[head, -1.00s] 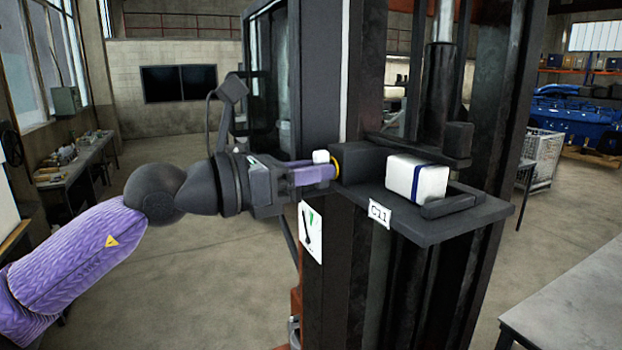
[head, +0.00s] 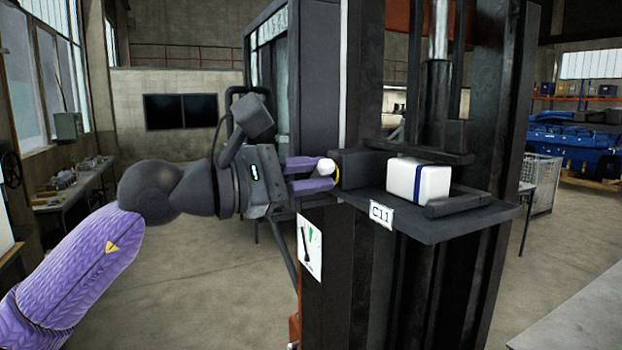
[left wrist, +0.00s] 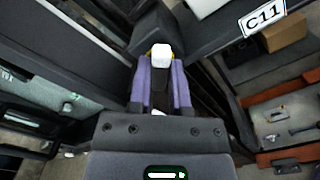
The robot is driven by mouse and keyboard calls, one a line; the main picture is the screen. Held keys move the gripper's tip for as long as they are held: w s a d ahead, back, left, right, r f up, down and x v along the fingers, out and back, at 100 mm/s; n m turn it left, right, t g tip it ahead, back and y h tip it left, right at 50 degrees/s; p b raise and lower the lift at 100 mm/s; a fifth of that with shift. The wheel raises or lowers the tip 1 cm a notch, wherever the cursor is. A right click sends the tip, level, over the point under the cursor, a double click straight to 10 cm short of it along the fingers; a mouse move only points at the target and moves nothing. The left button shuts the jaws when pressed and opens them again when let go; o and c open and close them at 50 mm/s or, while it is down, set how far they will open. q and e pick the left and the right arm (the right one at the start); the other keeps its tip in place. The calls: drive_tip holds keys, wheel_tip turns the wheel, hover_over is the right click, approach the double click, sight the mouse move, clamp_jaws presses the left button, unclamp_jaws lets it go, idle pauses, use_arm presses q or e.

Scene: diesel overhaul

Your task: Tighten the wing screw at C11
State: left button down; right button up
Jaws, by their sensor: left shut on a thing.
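The wing screw (head: 325,167) has a white wing head and a yellow ring behind it, and sits at the left side of the dark block on the C11 shelf (head: 440,225). My left gripper (head: 318,176) is shut on the wing screw, its purple fingers on either side of the head. The left wrist view also shows the white head (left wrist: 161,54) between the fingertips. The C11 label (head: 381,214) is on the shelf's front edge. A white block with a blue band (head: 420,182) rests on the shelf, against the dark parts. My right gripper is not in view.
A sign with a black pointer and green mark (head: 310,246) is on the post below the shelf. Dark upright columns (head: 505,120) stand behind the shelf. A grey table (head: 580,315) is at lower right. Open floor lies left of the post.

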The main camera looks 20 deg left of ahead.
use_arm(q)
drive_tip(key=m+b, duration=0.1)
drive_tip(key=m, duration=0.3)
drive_tip(key=shift+m, duration=0.4)
drive_tip(key=m+b, duration=0.1)
drive_tip(key=m, duration=0.2)
drive_tip(key=shift+f+m, duration=0.1)
drive_tip(key=shift+m, duration=0.3)
drive_tip(key=shift+c, duration=2.1)
unclamp_jaws()
